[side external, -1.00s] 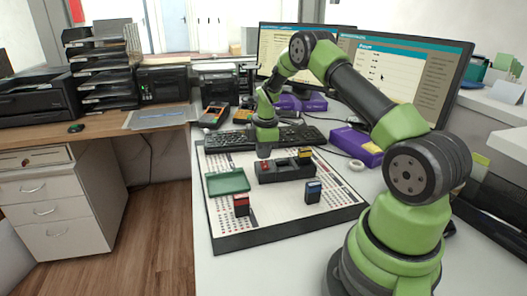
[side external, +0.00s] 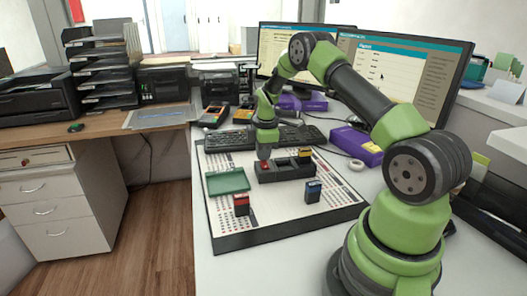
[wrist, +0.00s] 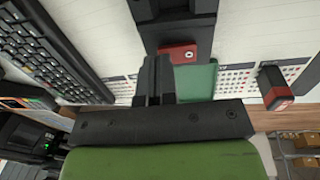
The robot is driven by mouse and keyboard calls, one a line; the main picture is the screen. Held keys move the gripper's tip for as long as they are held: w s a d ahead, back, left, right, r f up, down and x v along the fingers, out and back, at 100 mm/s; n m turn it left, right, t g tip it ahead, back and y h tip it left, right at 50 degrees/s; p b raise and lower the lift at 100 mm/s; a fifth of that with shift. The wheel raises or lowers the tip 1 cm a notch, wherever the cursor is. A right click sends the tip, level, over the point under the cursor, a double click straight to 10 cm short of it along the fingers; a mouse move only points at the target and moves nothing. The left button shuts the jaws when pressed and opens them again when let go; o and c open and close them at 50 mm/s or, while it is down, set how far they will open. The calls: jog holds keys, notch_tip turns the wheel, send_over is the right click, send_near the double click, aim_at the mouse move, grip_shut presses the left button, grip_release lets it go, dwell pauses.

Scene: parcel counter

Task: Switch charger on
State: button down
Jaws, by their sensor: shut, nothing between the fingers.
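The charger (side external: 285,170) is a long dark block on the white mat (side external: 225,225). A red switch (side external: 266,166) is at its left end and shows in the wrist view as a red block (wrist: 178,53) with a small white mark. My gripper (side external: 264,156) is shut and empty, pointing down right at the switch end. In the wrist view the closed fingers (wrist: 153,75) lie just beside the red switch. I cannot tell whether they touch it. A yellow-topped battery (side external: 304,153) sits in the charger's far right end.
A green tray (side external: 227,181) lies left of the charger. A keyboard (side external: 230,139) is behind, and a purple box (side external: 357,145) is to the right.

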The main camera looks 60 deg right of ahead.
jog(key=shift+f, duration=0.4)
jog(key=shift+w+r, duration=0.1)
jog(key=shift+r, duration=2.45)
dwell(0.9)
jog(key=shift+r, duration=1.55)
dwell(0.7)
jog(key=s+a+r+m+t, duration=0.1)
jog(key=s+a+r+m, duration=0.15)
jog(key=a+r, duration=0.5)
jog(key=s+a+r+m+t, duration=0.2)
jog(key=a+r+m, duration=0.1)
jog(key=a+r, duration=0.4)
jog(key=s+a+r+m+t+y, duration=0.1)
jog(key=s+a+m, duration=0.2)
jog(key=s+a, duration=0.2)
jog(key=s+a+r+m+t+y, duration=0.1)
jog(key=s+a+m, duration=0.3)
jog(key=s, duration=0.8)
jog(key=shift+a+r+t+y, duration=0.4)
jog(key=shift+a+r+t, duration=0.1)
jog(key=shift+a+r, duration=0.35)
